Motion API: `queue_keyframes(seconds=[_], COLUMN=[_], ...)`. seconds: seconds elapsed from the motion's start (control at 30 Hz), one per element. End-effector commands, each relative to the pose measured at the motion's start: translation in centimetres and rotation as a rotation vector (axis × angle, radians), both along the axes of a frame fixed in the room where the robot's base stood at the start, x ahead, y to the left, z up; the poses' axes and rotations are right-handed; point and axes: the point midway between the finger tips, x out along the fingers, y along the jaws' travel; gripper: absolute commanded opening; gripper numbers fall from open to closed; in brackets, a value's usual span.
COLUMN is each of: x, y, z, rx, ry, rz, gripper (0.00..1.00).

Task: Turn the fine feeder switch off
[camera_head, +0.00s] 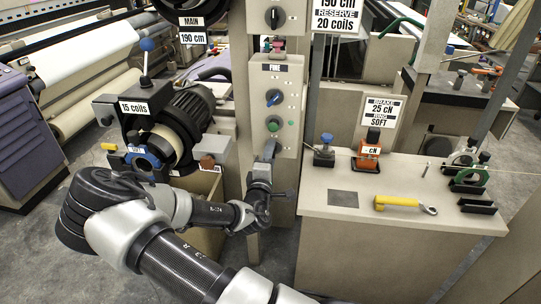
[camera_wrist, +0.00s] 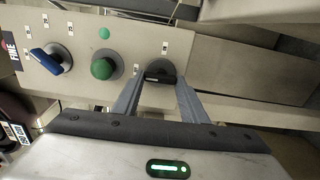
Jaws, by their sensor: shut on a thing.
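The control panel (camera_head: 287,97) marked FINE stands upright on a beige column in the middle of the head view. It carries a blue switch (camera_head: 273,97), a green round knob (camera_head: 273,124) below it, and a black knob lowest. In the wrist view the blue switch (camera_wrist: 50,60) is at left, the green knob (camera_wrist: 103,68) in the middle, and the black knob (camera_wrist: 160,76) at right. My gripper (camera_wrist: 160,86) is shut on the black knob, one finger on each side. In the head view my gripper (camera_head: 270,150) hides this knob. Small labels by it are unreadable.
A beige table (camera_head: 440,170) stands right of the column, with a yellow-handled tool (camera_head: 400,204) and an orange device (camera_head: 368,153). A feeder drum (camera_head: 185,125) is close at left. Another panel's black knob (camera_head: 274,17) sits above.

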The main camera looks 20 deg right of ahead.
Motion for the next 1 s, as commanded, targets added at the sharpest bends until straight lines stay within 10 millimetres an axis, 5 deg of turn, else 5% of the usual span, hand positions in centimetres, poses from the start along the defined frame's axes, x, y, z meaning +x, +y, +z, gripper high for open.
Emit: queue_keyframes(seconds=[0.07,0.1,0.2,0.63,1.0], x=[0.0,0.0,0.0,-1.1,-8.1], y=[0.0,0.0,0.0,0.8,5.7], z=[-0.1,-0.1,-0.1,0.0,0.0], rx=[-0.002,-0.002,-0.002,0.0,-0.001], ry=[0.004,0.004,0.003,0.002,0.004], rz=[0.0,0.0,0.0,0.001,0.005], gripper=[0.17,0.46,0.58,0.58,0.58])
